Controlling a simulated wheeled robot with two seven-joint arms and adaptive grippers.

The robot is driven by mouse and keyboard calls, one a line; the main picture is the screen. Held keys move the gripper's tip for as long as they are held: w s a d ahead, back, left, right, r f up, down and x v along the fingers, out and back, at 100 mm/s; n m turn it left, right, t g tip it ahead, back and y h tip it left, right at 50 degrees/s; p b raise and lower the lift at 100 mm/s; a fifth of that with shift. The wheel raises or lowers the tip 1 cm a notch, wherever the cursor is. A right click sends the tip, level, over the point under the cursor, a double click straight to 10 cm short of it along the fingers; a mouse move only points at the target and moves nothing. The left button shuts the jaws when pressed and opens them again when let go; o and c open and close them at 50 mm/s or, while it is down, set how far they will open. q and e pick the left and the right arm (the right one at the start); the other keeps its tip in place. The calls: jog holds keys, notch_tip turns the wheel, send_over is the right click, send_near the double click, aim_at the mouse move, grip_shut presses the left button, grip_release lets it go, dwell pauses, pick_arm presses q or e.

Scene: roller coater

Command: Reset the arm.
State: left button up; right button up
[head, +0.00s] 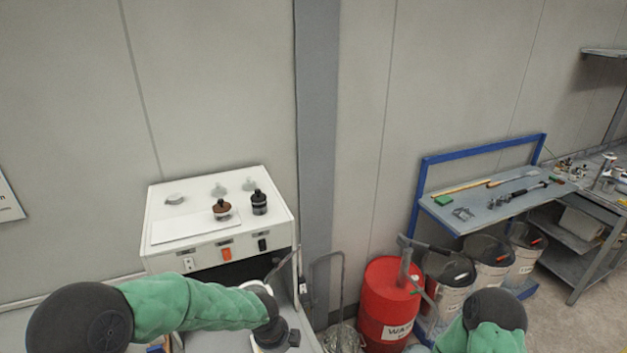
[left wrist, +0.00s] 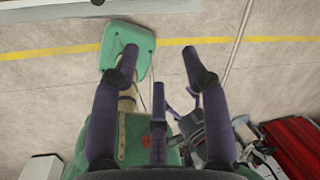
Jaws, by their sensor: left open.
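My left arm (head: 200,305) comes in from the lower left of the head view, bent across the front of a white machine (head: 215,240). Its dark wrist shows low in the picture, and the fingers cannot be made out there. Behind the fingers are the floor and green parts of my own body. My right arm (head: 490,335) shows only as a green and black link at the lower right; its gripper is out of view.
A brown-topped jar (head: 221,209) and a black bottle (head: 259,203) stand on the white machine. A red drum (head: 388,300) is to its right, beside several grey bins (head: 490,262). A blue-framed bench (head: 500,205) carries tools. A yellow line (left wrist: 260,40) crosses the floor.

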pick_arm(q)
jog(key=s+f+n+h+b, duration=0.1)
jog(key=s+f+n+b, duration=0.5)
jog(key=f, duration=0.9)
jog(key=s+a+f+n+g+b, duration=0.1)
jog(key=s+f+n+b, duration=0.5)
jog(key=f+n, duration=0.6)
jog(key=s+f+n+h+b, duration=0.1)
jog(key=s+f+n+b, duration=0.6)
jog(key=f, duration=1.1)
jog(key=n+b, duration=0.2)
jog(key=n, duration=0.1)
jog(key=shift+a+g+h+b, duration=0.3)
jog(key=shift+a+g+b, duration=0.1)
pick_arm(e)
notch_tip(320, 180, down, 23)
jog(key=shift+f, duration=0.2)
pick_arm(q)
jog(key=shift+s+f, duration=0.1)
